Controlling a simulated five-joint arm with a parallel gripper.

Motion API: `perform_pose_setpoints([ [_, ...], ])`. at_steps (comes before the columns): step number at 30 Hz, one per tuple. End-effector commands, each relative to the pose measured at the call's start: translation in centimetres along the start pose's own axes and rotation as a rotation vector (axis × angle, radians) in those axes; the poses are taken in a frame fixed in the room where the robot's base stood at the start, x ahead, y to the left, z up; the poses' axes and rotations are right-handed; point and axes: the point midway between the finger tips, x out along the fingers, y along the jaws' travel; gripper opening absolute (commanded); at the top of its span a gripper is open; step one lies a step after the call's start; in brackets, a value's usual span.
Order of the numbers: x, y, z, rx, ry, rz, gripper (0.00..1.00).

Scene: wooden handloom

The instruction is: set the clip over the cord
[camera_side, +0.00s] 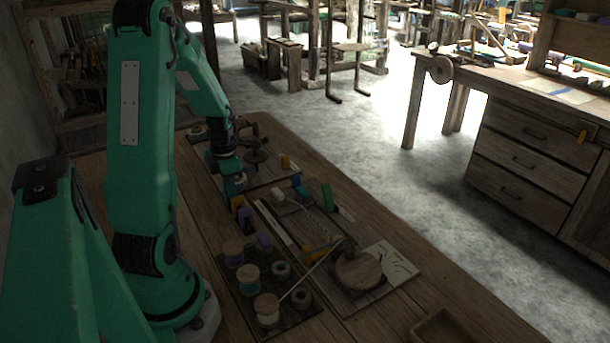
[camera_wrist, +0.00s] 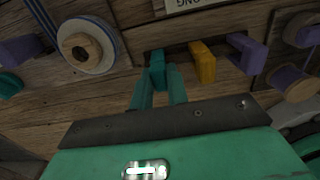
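In the wrist view, my gripper (camera_wrist: 160,72) has its two green fingers reaching to a teal clip (camera_wrist: 157,62), one on each side. I cannot tell whether they press on it. A yellow clip (camera_wrist: 202,62) and a purple clip (camera_wrist: 247,52) stand in a row to its right. A pale thin line (camera_side: 312,269), possibly the cord, runs from a front spool to a round wooden disc.
Several spools (camera_side: 268,308) stand on a dark tray in front of the clips. In the wrist view, a white-rimmed spool (camera_wrist: 88,46) lies left.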

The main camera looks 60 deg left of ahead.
Motion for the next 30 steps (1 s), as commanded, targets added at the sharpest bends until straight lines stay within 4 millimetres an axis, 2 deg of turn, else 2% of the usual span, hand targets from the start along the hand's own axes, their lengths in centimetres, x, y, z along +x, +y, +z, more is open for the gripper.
perform_pose_setpoints([
  [11, -0.5, 0.0, 0.0, 0.0, -0.001, 0.001, 0.01],
  [30, -4.0, 0.1, 0.1, 0.0, -0.001, 0.002, 0.01],
])
